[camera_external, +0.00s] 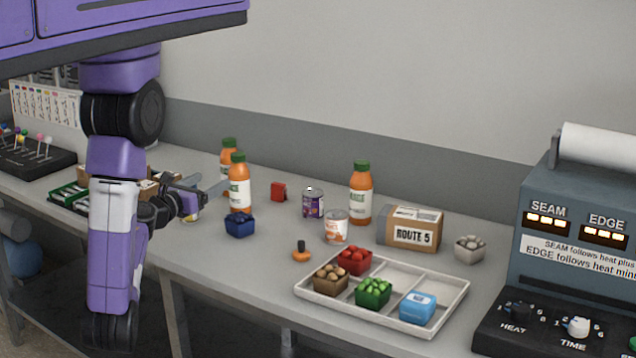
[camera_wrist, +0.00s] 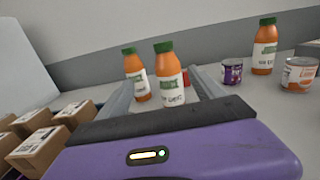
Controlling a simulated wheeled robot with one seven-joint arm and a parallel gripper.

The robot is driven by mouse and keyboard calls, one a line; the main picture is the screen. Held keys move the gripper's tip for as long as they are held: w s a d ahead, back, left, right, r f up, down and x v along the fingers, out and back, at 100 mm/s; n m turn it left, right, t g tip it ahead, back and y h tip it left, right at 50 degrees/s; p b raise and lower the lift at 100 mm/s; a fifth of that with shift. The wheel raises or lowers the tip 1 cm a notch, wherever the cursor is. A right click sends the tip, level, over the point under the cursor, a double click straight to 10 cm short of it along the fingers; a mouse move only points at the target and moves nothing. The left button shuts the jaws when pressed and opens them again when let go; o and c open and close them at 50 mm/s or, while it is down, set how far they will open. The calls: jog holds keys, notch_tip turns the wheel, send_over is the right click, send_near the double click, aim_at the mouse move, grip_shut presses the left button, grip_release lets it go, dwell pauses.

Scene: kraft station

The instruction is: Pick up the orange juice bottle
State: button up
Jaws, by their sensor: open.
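Three orange juice bottles with green caps and white labels stand upright on the bench. The near left bottle (camera_external: 240,186) is just right of my gripper (camera_external: 208,187). The far left bottle (camera_external: 227,165) stands behind it, partly hidden. The third bottle (camera_external: 361,195) stands farther right. My gripper is open and empty. In the wrist view, the near left bottle (camera_wrist: 170,80) and the far left bottle (camera_wrist: 136,78) appear between the two fingers, beyond the palm. Their lower parts are partly hidden there. The third bottle (camera_wrist: 265,46) is at upper right, outside the fingers.
A blue berry box (camera_external: 240,225) stands close in front of the near left bottle. Brown boxes (camera_wrist: 40,148) lie left of my gripper. A divided tray (camera_external: 450,291) is at the front.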

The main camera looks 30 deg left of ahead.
aim_at(239, 176)
jog(key=shift+m+h, duration=0.5)
jog(key=shift+h, duration=0.1)
jog(key=shift+w+d+f, duration=0.15)
jog(key=shift+w+f, duration=0.15)
jog(key=shift+w, duration=1.65)
jog(key=shift+w+d+f, duration=0.2)
jog(key=shift+w+f, duration=0.05)
jog(key=shift+w, duration=1.65)
jog(key=shift+w+d+f, duration=0.15)
jog(key=shift+w+f, duration=0.15)
jog(key=shift+w, duration=1.65)
jog(key=shift+c, duration=0.3)
grip_shut()
